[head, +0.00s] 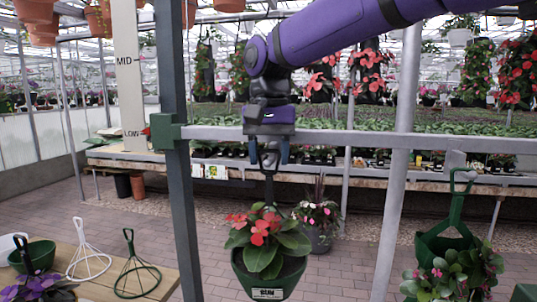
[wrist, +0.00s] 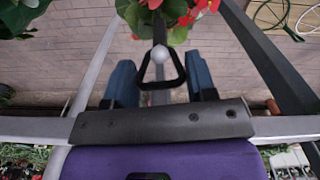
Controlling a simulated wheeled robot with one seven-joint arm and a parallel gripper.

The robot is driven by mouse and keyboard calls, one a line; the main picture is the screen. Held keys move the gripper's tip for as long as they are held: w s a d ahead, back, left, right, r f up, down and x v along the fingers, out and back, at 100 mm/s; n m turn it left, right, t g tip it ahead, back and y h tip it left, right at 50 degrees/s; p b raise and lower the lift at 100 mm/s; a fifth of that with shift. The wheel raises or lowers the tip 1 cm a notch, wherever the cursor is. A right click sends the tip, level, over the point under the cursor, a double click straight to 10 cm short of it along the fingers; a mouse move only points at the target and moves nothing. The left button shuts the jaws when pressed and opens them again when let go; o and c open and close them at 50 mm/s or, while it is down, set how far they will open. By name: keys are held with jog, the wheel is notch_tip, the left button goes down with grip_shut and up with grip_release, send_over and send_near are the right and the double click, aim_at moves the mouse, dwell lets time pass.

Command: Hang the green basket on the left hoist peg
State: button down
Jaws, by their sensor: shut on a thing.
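The green basket (head: 265,284) holds a red-flowered plant and bears a "SUN" label. It hangs upright below my gripper (head: 268,157), under the grey hoist bar (head: 350,141). In the wrist view my gripper (wrist: 161,85) has its two blue fingers on either side of the basket's dark triangular handle loop (wrist: 178,72) and is shut on it. A pale round knob (wrist: 160,53), perhaps the left peg's end, shows within the loop. I cannot tell whether the loop is around it. The left peg is otherwise hidden behind my gripper in the head view.
A second green hanger (head: 440,241) hangs by the grey right peg (head: 455,160). A dark post (head: 178,220) stands left of my basket, beside a LOW/MID scale board (head: 130,80). A wooden table (head: 110,255) at lower left holds wire hangers and a green pot (head: 38,256).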

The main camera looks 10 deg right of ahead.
jog(key=shift+w+d, duration=0.15)
jog(key=shift+w, duration=0.25)
jog(key=shift+w, duration=0.1)
dwell(0.3)
jog(key=shift+f, duration=0.5)
jog(key=shift+f, duration=0.3)
jog(key=shift+d+f, duration=0.1)
dwell(0.4)
jog(key=shift+c, duration=1.8)
grip_release()
jog(key=shift+f, duration=0.1)
